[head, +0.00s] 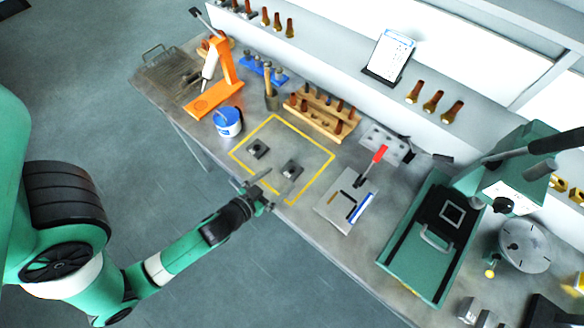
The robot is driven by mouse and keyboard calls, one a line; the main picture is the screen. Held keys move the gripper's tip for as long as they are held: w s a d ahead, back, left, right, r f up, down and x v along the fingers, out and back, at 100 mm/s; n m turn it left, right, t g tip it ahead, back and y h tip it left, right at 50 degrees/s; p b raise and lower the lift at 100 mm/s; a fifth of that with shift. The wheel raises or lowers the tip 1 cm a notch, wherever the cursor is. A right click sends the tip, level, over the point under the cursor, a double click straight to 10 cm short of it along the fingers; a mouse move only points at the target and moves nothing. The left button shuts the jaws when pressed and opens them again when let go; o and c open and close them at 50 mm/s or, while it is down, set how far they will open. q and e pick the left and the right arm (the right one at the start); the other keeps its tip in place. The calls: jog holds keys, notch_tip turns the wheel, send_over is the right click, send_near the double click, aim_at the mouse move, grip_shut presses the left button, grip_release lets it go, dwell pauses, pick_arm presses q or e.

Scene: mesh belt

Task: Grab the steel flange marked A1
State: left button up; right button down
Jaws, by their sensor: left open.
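Two small dark steel flanges on square bases sit inside the yellow taped square (319,189) on the bench. One flange (257,149) is toward the upper left of the square, the other flange (291,169) is near its middle. Any A1 marking is too small to read, so I cannot tell which one carries it. My left gripper (264,189) is open and empty at the front edge of the square, below and left of the middle flange and apart from both. My right gripper is not in view.
A blue and white tub (228,121) and an orange stand (214,98) are left of the square. A wooden rack (322,113) stands behind it. A red-handled clamp plate (346,200) and a green machine (433,238) are to the right.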

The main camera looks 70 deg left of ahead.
aim_at(295, 168)
pick_arm(q)
jog(key=x, duration=0.5)
jog(key=shift+w+r, duration=0.2)
jog(key=shift+w, duration=0.1)
grip_shut()
jog(key=shift+d+r+p, duration=0.1)
jog(key=shift+r+p, duration=0.05)
jog(key=shift+p, duration=0.15)
